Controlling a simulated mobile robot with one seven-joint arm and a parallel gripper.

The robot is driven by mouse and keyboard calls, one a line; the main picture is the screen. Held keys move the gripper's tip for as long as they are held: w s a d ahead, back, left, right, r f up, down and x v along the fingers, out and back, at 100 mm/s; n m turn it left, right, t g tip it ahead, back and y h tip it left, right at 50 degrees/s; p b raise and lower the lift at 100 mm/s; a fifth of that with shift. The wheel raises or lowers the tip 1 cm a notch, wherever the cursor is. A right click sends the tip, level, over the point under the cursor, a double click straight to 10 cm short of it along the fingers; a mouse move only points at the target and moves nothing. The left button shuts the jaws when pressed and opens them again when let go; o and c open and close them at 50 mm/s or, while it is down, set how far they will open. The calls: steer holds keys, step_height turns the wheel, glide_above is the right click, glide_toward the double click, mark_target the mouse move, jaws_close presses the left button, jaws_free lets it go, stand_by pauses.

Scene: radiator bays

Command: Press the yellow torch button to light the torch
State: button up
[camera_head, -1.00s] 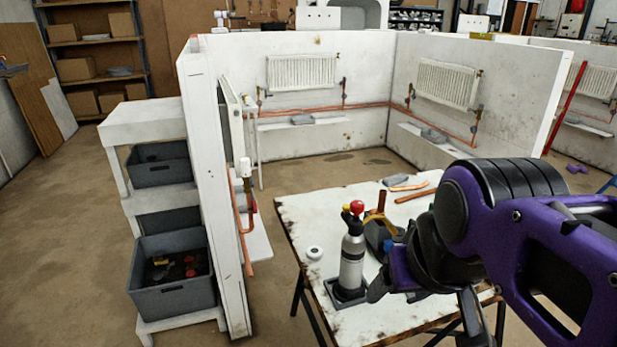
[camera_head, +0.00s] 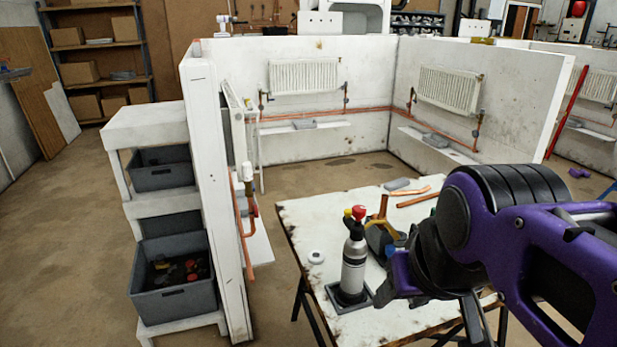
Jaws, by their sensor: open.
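The torch (camera_head: 354,262) is a silver cylinder with a black collar, standing upright in a dark square base on the white worktable (camera_head: 322,212). A red knob (camera_head: 359,212) and a small yellow button (camera_head: 347,213) sit at its top. My gripper (camera_head: 425,292) is just right of the torch in the picture, with its fingers low and partly hidden by my purple and black wrist. It looks open and empty. I cannot tell the exact gap in depth between the fingers and the torch.
Behind the torch are a grey item with a yellow-brown handle (camera_head: 380,230) and copper pipes (camera_head: 415,200). A white tape roll (camera_head: 316,257) lies left of the torch. White partition walls with radiators (camera_head: 304,76) stand behind. Grey bins (camera_head: 173,278) stand at left.

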jaws_close()
stand_by(1.4)
